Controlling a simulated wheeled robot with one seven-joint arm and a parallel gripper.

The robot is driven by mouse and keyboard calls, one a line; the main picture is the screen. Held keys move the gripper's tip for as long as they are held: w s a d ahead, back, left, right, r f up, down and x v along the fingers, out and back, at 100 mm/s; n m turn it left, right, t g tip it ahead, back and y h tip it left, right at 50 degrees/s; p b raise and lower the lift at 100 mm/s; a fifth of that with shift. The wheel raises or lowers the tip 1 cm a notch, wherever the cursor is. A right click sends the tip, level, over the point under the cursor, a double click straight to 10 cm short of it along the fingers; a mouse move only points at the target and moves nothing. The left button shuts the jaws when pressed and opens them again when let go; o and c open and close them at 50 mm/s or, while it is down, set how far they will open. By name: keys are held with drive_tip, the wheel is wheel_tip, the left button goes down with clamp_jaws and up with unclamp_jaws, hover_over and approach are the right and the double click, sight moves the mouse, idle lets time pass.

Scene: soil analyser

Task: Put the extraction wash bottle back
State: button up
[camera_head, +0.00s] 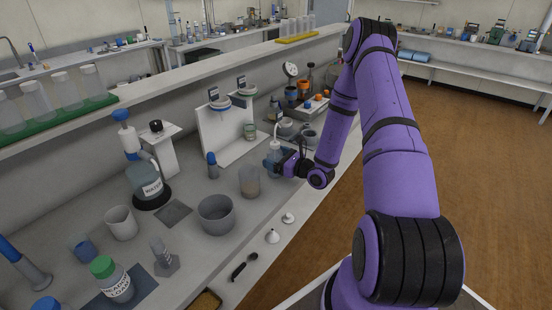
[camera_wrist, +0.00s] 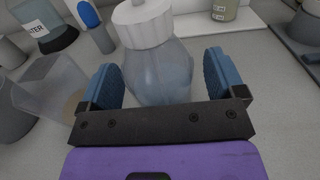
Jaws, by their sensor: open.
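The wash bottle (camera_wrist: 160,75) is translucent with a white ribbed cap. In the wrist view it stands upright on the bench between the two blue finger pads of my gripper (camera_wrist: 165,85). The pads are spread, with a gap visible beside the bottle. In the head view my gripper (camera_head: 279,158) is low over the bench, around the small bottle (camera_head: 275,147) with its white top. The bottle's lower part is partly hidden by the gripper. No label on it can be read.
A clear beaker (camera_head: 249,181) stands close to the left of my gripper, with a grey pot (camera_head: 216,214) nearer. A blue-capped tool (camera_head: 212,166) stands behind. A white stand (camera_head: 222,135) is at the back. Small white funnels (camera_head: 272,236) lie near the front edge.

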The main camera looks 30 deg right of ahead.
drive_tip(key=v, duration=1.2)
drive_tip(key=s+a+r+n+g+y, duration=0.2)
drive_tip(key=a+r+n+g+y, duration=0.1)
drive_tip(key=a+r+n+g, duration=0.55)
drive_tip(key=s+a+r+n+g+y, duration=0.3)
drive_tip(key=a+r+n+g+y, duration=0.15)
drive_tip(key=a+r+n, duration=0.75)
drive_tip(key=s+r+n+t+h, duration=0.1)
drive_tip(key=s+r+n+h, duration=1)
drive_tip(key=s+r, duration=0.7)
drive_tip(key=h, duration=0.3)
drive_tip(key=shift+d+r+t, duration=0.15)
drive_tip(key=shift+d+t, duration=0.2)
drive_tip(key=shift+t, duration=0.05)
